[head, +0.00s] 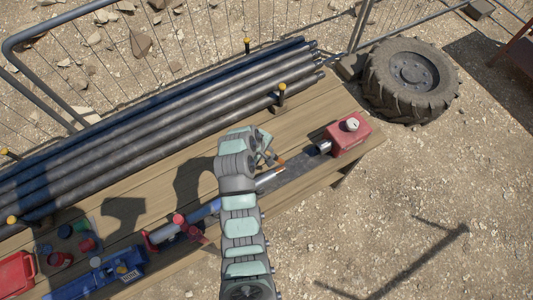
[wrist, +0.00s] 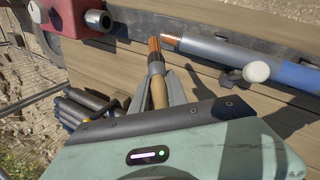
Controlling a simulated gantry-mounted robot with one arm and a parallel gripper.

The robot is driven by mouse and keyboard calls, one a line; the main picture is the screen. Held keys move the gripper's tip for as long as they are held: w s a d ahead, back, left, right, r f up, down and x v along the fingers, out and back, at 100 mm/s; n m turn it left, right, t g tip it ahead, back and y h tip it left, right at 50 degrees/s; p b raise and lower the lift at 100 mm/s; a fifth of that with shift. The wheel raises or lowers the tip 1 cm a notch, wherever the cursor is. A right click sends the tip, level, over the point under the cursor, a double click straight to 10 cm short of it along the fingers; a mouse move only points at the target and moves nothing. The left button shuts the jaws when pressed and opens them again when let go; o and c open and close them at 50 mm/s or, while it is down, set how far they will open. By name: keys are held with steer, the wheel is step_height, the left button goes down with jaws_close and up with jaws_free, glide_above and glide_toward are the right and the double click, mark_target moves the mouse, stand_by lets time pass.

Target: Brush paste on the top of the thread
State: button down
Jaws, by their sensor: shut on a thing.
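My gripper (wrist: 160,92) is shut on the wooden handle of a brush (wrist: 157,88). The brush's reddish-brown bristles point toward the top of the wrist view, away from my gripper. The pipe (wrist: 215,52) is grey with a blue rear part and lies along the bench. Its coppery threaded end (wrist: 172,41) is just right of the bristles; I cannot tell whether they touch. In the head view my gripper (head: 268,155) is over the bench, a little above and left of the thread (head: 281,170). The brush is small and partly hidden there.
A red machine (head: 348,138) with a grey socket (head: 324,147) stands at the bench's right end, facing the thread. A red clamp (head: 165,232) holds the pipe. Dark pipes (head: 150,125) lie along the back.

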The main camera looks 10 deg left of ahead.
steer(key=shift+r, duration=1.5)
steer(key=shift+f, duration=0.1)
step_height(320, 180, down, 7)
steer(key=b, duration=0.3)
steer(key=shift+s+a, duration=0.2)
steer(key=shift+a, duration=0.15)
steer(key=shift+f+b, duration=0.4)
steer(key=shift+f, duration=0.6)
stand_by(0.3)
